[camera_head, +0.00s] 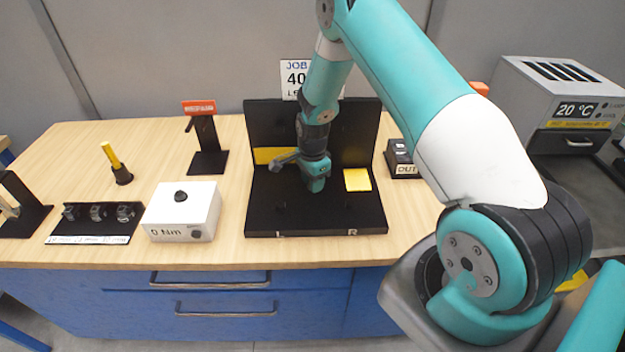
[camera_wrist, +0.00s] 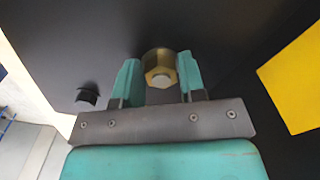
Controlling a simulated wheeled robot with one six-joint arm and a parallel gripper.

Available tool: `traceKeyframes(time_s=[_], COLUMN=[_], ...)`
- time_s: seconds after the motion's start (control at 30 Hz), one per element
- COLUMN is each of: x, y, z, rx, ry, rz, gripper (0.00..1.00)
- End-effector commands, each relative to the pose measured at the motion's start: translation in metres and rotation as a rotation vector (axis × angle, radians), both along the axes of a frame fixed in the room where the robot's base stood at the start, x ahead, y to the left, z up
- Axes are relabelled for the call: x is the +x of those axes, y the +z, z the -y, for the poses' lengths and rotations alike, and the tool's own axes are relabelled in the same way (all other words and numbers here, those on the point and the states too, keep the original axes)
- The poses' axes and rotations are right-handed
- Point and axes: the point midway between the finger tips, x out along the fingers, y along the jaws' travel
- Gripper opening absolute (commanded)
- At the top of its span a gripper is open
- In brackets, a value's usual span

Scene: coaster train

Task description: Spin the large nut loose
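A large brass nut (camera_wrist: 152,55) with a pale stud end (camera_wrist: 160,78) in its middle shows in the wrist view. My gripper (camera_wrist: 160,72) has one teal finger on each side of the nut. Their inner edges lie very close to its sides; I cannot tell whether they press on it. In the head view my gripper (camera_head: 312,178) points down over the black fixture (camera_head: 310,220), and the nut is hidden there. A dark round knob or stud (camera_wrist: 87,97) stands on the black surface to the left of my gripper in the wrist view.
On the bench are a white "0 Nm" box (camera_head: 165,215), a rack of dark sockets (camera_head: 85,238), a yellow-handled tool (camera_head: 112,158) and an "OUT" box (camera_head: 402,170). A yellow pad (camera_head: 357,180) lies on the fixture. A 20 °C oven (camera_head: 535,85) stands at right.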

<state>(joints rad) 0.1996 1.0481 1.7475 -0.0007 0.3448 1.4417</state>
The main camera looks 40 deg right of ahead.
Motion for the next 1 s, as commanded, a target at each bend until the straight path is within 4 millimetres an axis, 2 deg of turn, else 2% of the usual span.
traceKeyframes(time_s=[0.03, 0.1, 0.13, 0.57, 1.0], x=[0.0000, -0.0001, -0.0001, -0.0006, -0.0021], y=[0.0001, 0.0002, 0.0002, -0.0013, -0.0020], z=[0.0000, 0.0000, 0.0000, 0.0000, 0.0004], rx=[0.000, 0.000, 0.000, 0.000, -0.002], ry=[0.000, 0.000, 0.000, 0.088, 0.460], rz=[0.000, 0.000, 0.000, -0.002, 0.000], gripper=[0.25, 0.09, 0.08, 0.08, 0.08])
